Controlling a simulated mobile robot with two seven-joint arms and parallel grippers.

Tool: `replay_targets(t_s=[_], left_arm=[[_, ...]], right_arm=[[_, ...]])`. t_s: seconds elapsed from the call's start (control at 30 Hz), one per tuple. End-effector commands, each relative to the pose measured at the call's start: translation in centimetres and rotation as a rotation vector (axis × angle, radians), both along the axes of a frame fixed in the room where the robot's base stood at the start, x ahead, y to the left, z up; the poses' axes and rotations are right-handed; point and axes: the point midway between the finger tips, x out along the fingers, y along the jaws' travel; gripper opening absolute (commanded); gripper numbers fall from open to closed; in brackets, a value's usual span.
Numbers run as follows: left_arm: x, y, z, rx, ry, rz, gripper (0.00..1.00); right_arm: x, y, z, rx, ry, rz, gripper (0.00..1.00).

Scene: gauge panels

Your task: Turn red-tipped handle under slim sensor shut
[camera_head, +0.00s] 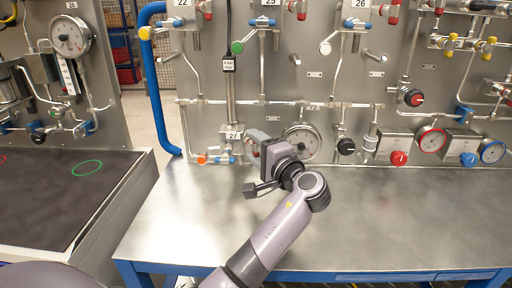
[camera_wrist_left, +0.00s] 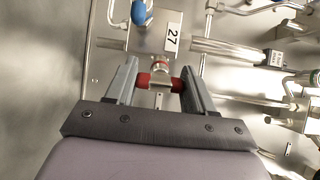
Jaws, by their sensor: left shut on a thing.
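The red-tipped handle (camera_wrist_left: 159,80) is a short bar with red ends on a metal stem, beside plate 27 in that view. My left gripper (camera_wrist_left: 156,86) has its two fingers on either side of the handle's red ends, shut on it. In the head view my left gripper (camera_head: 256,146) is at the panel and hides the handle. My right gripper is out of view.
An orange-tipped handle (camera_head: 202,160) sits left of the gripper, and a round gauge (camera_head: 302,142) is close behind it on the right. Red knobs (camera_head: 398,158) and more gauges are further right. The steel tabletop (camera_head: 400,220) is clear.

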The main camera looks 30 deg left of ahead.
Motion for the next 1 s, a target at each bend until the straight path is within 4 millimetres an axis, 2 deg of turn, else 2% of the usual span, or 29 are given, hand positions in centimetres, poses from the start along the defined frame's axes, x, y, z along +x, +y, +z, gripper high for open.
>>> replay_targets(t_s=[0.1,0.13,0.2,0.47,0.57,0.8,1.0], left_arm=[[0.0,0.0,0.0,0.002,0.003,-0.001,0.23],[0.0,0.0,0.0,0.002,0.003,-0.001,0.63],[0.0,0.0,0.0,0.002,0.002,-0.001,0.79],[0.0,0.0,0.0,0.002,0.001,-0.001,0.79],[-0.2,-0.6,-0.1,0.000,0.001,-0.002,0.79],[-1.7,-4.1,-0.2,-0.001,-0.001,-0.003,0.79],[-2.7,-6.2,-0.1,0.000,0.001,-0.002,0.79]], right_arm=[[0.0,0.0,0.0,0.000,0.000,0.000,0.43],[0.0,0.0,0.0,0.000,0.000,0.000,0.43],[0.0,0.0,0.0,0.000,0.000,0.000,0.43],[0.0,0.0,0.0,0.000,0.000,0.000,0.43],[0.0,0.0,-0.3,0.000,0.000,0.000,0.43],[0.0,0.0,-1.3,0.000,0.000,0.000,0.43],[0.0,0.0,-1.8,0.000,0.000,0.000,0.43]])
